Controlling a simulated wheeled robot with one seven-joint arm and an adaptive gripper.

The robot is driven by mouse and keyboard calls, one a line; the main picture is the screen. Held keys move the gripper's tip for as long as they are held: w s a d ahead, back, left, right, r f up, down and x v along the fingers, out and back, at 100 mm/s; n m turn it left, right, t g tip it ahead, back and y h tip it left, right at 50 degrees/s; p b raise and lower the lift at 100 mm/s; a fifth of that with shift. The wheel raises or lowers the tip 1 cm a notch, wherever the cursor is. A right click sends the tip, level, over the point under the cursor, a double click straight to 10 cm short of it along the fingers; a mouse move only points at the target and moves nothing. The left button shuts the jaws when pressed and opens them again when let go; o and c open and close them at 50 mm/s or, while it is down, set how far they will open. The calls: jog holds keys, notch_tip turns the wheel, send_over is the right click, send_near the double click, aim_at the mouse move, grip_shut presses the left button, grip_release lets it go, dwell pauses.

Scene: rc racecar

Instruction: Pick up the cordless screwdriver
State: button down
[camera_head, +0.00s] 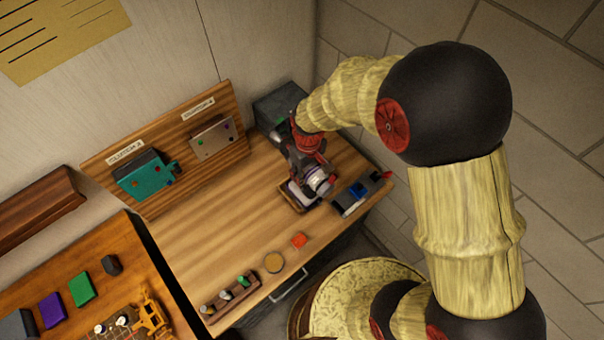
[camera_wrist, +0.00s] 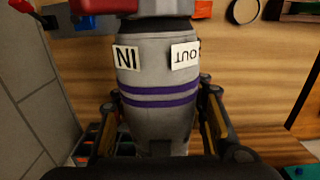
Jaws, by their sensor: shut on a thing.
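The cordless screwdriver (camera_wrist: 158,75) fills the middle of the wrist view. It is a thick grey body with purple bands and white labels reading IN and OUT. My gripper (camera_wrist: 160,125) has a finger on each side of this body and is shut on it. In the head view the screwdriver (camera_head: 318,183) shows small, pale and purple, above a small tray (camera_head: 291,199) on the workbench. My gripper (camera_head: 306,165) partly hides it there. I cannot tell whether the screwdriver still touches the tray.
A dark bin (camera_head: 284,104) stands at the bench's back corner. Blue and dark items (camera_head: 352,192) lie right of the tray. An orange block (camera_head: 299,240), a round disc (camera_head: 274,263) and a wooden rack (camera_head: 230,296) line the front edge. The bench's middle (camera_head: 215,215) is clear.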

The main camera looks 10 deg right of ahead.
aim_at(321, 192)
jog(key=s+d+r, duration=0.1)
jog(key=s, duration=0.1)
jog(key=s+r, duration=0.1)
jog(key=s, duration=0.2)
jog(key=s+d+r+b, duration=0.1)
jog(key=s, duration=0.2)
jog(key=shift+d+r, duration=0.35)
jog(key=shift+r, duration=0.4)
jog(key=shift+s+r+p, duration=0.1)
jog(key=shift+r+p, duration=1.35)
jog(key=shift+r, duration=0.5)
jog(key=shift+d+f, duration=0.1)
